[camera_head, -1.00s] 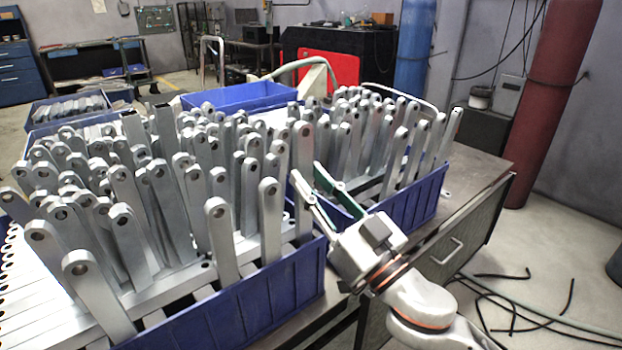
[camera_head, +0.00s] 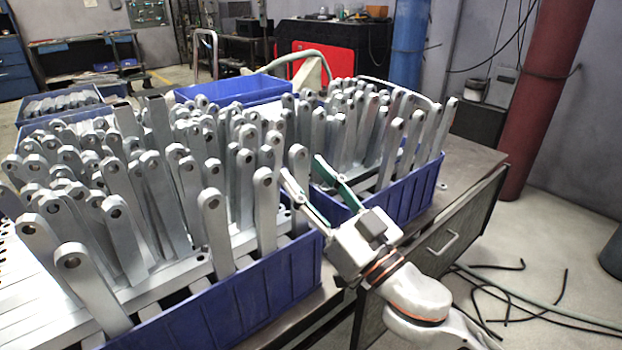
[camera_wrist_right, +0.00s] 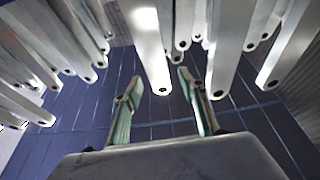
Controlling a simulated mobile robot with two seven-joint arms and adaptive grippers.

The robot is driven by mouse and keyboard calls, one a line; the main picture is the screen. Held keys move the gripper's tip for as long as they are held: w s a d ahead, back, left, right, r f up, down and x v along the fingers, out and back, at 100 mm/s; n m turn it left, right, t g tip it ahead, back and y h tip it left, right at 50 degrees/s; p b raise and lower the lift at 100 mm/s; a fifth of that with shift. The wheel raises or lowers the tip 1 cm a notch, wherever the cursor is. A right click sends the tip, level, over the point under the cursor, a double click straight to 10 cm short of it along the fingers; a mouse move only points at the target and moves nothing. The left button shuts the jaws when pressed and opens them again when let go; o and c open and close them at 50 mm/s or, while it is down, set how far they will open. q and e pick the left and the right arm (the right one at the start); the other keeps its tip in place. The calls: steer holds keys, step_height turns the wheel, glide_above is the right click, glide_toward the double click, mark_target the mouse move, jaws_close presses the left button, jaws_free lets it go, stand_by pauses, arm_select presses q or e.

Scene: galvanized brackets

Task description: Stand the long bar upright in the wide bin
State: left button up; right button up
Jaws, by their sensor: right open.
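Many grey metal bars with a hole at the top stand in the blue bins. One upright bar (camera_head: 297,162) stands at the right end of the large front blue bin (camera_head: 240,300), just beside my right gripper's fingertips. It may be the long bar; I cannot tell for certain. My right gripper (camera_head: 301,165) is open, its fingers pointing up and left over the bin's right end. In the right wrist view, a bar (camera_wrist_right: 149,45) shows ahead between the spread fingers (camera_wrist_right: 158,82), apart from them. The bars' lower ends are hidden. My left gripper is not in view.
A second blue bin full of bars (camera_head: 410,195) stands right of the front bin, close to my right gripper. An empty blue bin (camera_head: 235,90) is behind. The dark bench (camera_head: 465,165) has some bare top at the right.

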steer(key=v, duration=1.2)
stand_by(0.6)
